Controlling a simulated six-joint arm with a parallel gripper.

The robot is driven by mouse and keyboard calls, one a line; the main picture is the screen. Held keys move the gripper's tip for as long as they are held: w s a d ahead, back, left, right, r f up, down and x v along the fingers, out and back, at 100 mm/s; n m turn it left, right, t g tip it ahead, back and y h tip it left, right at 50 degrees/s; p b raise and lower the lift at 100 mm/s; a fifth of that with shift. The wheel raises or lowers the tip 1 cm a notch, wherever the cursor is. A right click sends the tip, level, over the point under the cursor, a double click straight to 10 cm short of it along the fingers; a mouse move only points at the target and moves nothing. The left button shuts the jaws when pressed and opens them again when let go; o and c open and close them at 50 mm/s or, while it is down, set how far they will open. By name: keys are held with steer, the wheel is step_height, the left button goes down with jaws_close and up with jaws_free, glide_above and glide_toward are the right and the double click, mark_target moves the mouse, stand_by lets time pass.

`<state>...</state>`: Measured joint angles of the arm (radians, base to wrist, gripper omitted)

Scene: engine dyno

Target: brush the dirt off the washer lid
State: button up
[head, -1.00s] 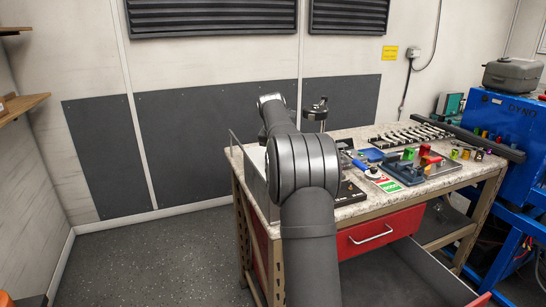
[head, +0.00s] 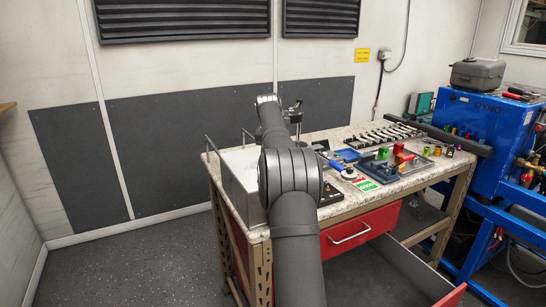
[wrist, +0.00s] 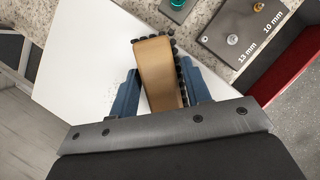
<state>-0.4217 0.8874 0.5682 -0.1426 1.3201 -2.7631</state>
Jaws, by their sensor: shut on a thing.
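My gripper (wrist: 160,72) has its two blue fingers on either side of a brush (wrist: 158,75) with a tan wooden back and black bristles, and is shut on it. The brush is over the pale, smooth washer lid (wrist: 80,60) in the wrist view; I cannot tell whether the bristles touch it. Faint small specks show on the lid left of the brush. In the head view the washer is a metal box (head: 240,182) at the bench's left end. My arm hides the gripper, the brush and part of the lid there.
The speckled bench (head: 335,212) holds a blue-grey fixture (head: 372,166), a green-and-white card (head: 366,185) and a row of wrenches (head: 390,134). A dark plate marked 10 mm and 13 mm (wrist: 245,25) lies beyond the lid. A red drawer (head: 350,232) is below.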

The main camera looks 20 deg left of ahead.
mark_target(243, 166)
steer(key=shift+s+a, duration=4.25)
steer(key=shift+a, duration=0.05)
steer(key=shift+w+a, duration=0.55)
steer(key=shift+w, duration=0.05)
steer(key=shift+w+d, duration=4.25)
steer(key=shift+d, duration=0.05)
steer(key=shift+r, duration=4.05)
